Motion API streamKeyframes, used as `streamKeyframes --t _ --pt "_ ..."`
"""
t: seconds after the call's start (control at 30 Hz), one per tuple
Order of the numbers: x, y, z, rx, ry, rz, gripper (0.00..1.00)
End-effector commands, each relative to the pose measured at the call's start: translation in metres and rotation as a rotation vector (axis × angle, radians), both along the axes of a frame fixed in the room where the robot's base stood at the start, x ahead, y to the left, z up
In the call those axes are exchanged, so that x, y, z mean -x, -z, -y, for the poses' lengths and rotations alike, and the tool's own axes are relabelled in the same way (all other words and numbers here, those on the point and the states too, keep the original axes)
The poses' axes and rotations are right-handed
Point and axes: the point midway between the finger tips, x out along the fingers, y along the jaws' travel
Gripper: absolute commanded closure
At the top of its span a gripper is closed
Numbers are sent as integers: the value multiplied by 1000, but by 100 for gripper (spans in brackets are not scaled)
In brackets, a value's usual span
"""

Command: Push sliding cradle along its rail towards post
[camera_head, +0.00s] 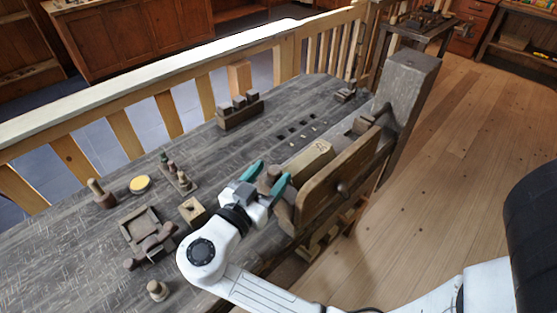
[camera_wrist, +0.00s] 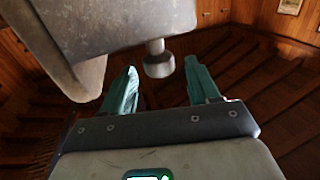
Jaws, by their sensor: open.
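My gripper (camera_head: 267,179) has its two teal fingers apart, at the near edge of the bench, around or just above a brown rounded piece (camera_head: 271,174). In the wrist view the gripper (camera_wrist: 160,90) is open, with a round knob on a short stem (camera_wrist: 158,62) between and beyond the fingertips. A large grey-brown block (camera_wrist: 110,28) fills the upper left there. This piece may be the sliding cradle; its rail is not clearly seen. I cannot tell whether the fingers touch it. A thick grey square post (camera_head: 404,92) stands at the bench's right end.
A brown board (camera_head: 335,178) with a knob and a pale wooden block (camera_head: 309,159) lie between my gripper and the post. The dark bench (camera_head: 80,235) holds a block rack (camera_head: 240,112), a yellow disc (camera_head: 140,184) and a square tray (camera_head: 139,222). A railing (camera_head: 150,85) runs behind.

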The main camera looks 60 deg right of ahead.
Motion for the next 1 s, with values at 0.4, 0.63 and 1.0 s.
streamKeyframes --t 0.4,0.63,1.0 --pt "1 0 40 0 -1 0 40" --pt "1 0 40 0 -1 0 40" --pt "1 0 40 -1 -1 0 73"
